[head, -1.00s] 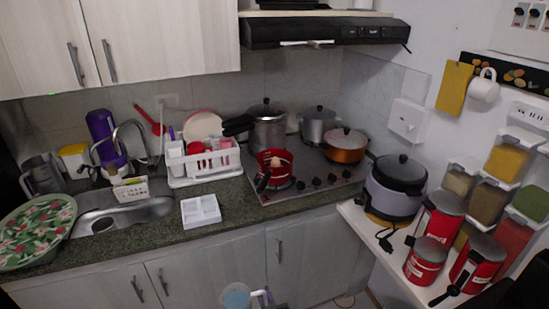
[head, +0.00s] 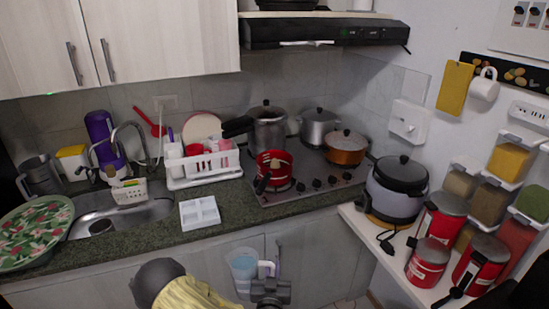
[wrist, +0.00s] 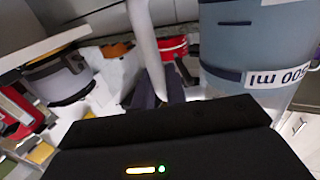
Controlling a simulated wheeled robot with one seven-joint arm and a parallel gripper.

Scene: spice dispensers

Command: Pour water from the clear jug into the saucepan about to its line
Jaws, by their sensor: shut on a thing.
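The clear jug (head: 241,268) holds bluish water and appears roughly upright in front of the lower cabinets, below the counter edge. My gripper (head: 268,284) is at its right side, shut on its white handle. In the wrist view the jug (wrist: 250,55) fills the upper right, its "500 ml" mark upside down. The handle (wrist: 146,45) runs between the dark fingers (wrist: 158,97). A red saucepan (head: 274,168) sits on the front left of the stove, apart from the jug, its dark handle pointing toward the front. Its inside and any line cannot be made out.
A silver pressure cooker (head: 268,130), a steel pot (head: 318,128) and an orange pot (head: 345,148) stand on the stove (head: 310,193). A white tray (head: 200,212) lies left of it. A rice cooker (head: 396,190) and red canisters (head: 428,262) stand on the right shelf.

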